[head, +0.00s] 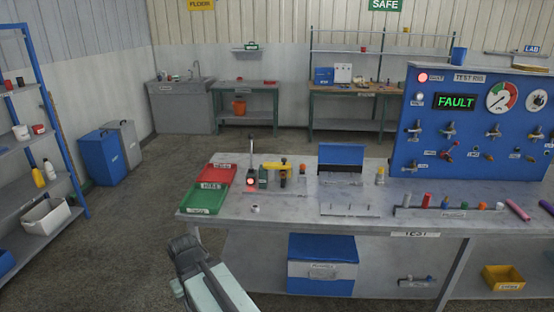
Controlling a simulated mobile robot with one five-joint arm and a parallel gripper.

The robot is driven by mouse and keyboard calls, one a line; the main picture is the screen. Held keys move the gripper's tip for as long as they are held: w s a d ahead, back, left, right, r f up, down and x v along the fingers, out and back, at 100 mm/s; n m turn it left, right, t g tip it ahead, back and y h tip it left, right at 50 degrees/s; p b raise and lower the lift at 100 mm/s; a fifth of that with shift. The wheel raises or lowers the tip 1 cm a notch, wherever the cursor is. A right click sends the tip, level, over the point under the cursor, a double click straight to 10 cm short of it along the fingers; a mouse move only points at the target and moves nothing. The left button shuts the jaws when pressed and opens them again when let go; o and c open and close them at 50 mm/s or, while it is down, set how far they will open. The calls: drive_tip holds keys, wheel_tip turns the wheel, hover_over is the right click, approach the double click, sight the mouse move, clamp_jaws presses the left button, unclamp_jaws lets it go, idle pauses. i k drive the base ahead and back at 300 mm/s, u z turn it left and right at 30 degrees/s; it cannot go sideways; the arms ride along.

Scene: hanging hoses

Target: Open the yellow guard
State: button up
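A small yellow piece (275,166), which looks like the yellow guard, is on the test bench near its middle left. It lies roughly level beside a dark upright part, and its details are too small to make out. Whether it is open or closed I cannot tell. My gripper (184,247) is at the bottom, left of the bench's front left corner and apart from the guard. It looks dark grey, and its fingers cannot be told apart.
The bench (300,200) also carries a red tray (222,164), a green tray (206,199), a lit red lamp post (250,180) and a blue raised panel (341,158). A blue board (480,110) reading FAULT stands right. Open floor (110,255) lies left.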

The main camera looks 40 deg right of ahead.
sight(284, 165)
drive_tip(key=i, duration=0.85)
drive_tip(key=z, duration=0.05)
